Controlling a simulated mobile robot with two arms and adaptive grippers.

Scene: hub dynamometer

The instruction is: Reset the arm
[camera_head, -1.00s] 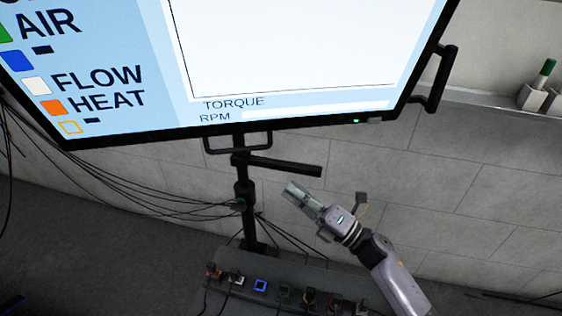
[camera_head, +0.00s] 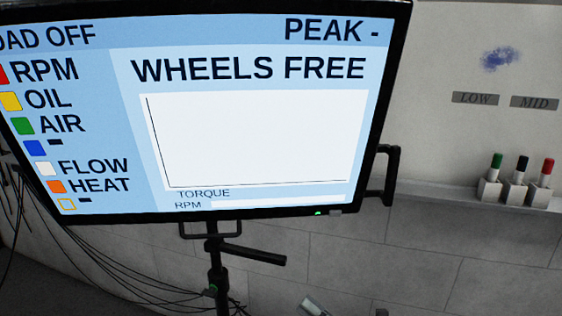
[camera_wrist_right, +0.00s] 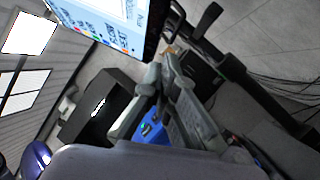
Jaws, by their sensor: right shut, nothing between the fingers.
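My right gripper (camera_head: 314,305) shows only by its tip at the bottom edge of the head view, below the large screen (camera_head: 250,130). In the right wrist view the gripper's fingers (camera_wrist_right: 164,68) reach up toward the middle. They are shut, with nothing held. The rest of the right arm is below the head view. My left gripper is in neither view. The screen reads "WHEELS FREE" and "PEAK -", with an empty torque chart.
The screen stands on a black post (camera_head: 216,265) with a side handle (camera_head: 390,175) and hanging cables. Green, black and red markers (camera_head: 516,165) stand in holders on a wall ledge at right. In the wrist view a blue object (camera_wrist_right: 152,130) lies behind the fingers.

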